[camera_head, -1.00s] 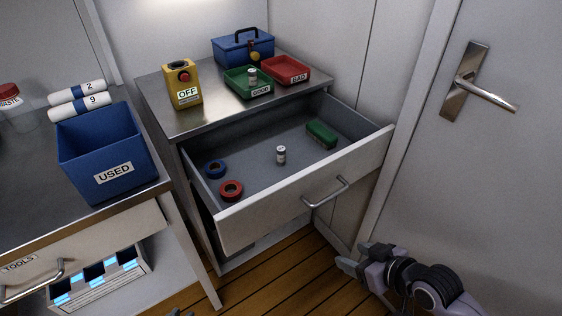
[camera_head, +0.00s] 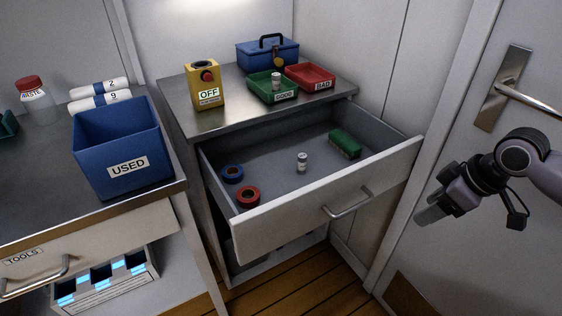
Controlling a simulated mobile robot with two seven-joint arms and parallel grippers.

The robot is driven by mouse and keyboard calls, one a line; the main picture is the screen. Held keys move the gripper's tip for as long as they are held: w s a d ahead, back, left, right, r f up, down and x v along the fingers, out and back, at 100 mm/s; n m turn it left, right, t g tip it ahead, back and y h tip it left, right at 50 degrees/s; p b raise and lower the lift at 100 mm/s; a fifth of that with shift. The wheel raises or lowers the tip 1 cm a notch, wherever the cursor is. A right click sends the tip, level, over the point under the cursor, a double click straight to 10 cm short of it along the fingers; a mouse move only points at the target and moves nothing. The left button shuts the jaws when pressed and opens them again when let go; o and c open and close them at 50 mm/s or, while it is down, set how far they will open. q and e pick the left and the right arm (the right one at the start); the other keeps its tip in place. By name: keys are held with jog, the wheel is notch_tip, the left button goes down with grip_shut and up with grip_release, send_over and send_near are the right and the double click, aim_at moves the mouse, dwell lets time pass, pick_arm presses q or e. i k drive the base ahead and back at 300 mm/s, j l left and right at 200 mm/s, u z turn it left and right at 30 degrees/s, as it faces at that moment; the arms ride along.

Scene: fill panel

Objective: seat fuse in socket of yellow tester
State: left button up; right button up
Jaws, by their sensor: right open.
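The yellow tester (camera_head: 205,98) stands upright on the steel top of the drawer cabinet, with an OFF label, a red button and a round dark socket (camera_head: 205,65) on top. The socket looks empty, though its depth is hard to see. One small pale fuse (camera_head: 302,162) stands in the open drawer. Another similar fuse (camera_head: 276,81) stands in the green GOOD tray (camera_head: 285,97). My right gripper (camera_head: 430,215) is open and empty, right of the drawer front and apart from everything. My left gripper is out of view.
The open drawer (camera_head: 330,200) also holds blue tape (camera_head: 232,174), red tape (camera_head: 248,196) and a green block (camera_head: 345,144). The blue USED bin (camera_head: 122,150) is on the left bench; a door is at right.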

aim_at(205, 96)
jog(key=i+u, duration=0.2)
jog(key=u, duration=0.15)
jog(key=i+u, duration=0.15)
jog(key=u, duration=0.25)
jog(key=i+l, duration=0.15)
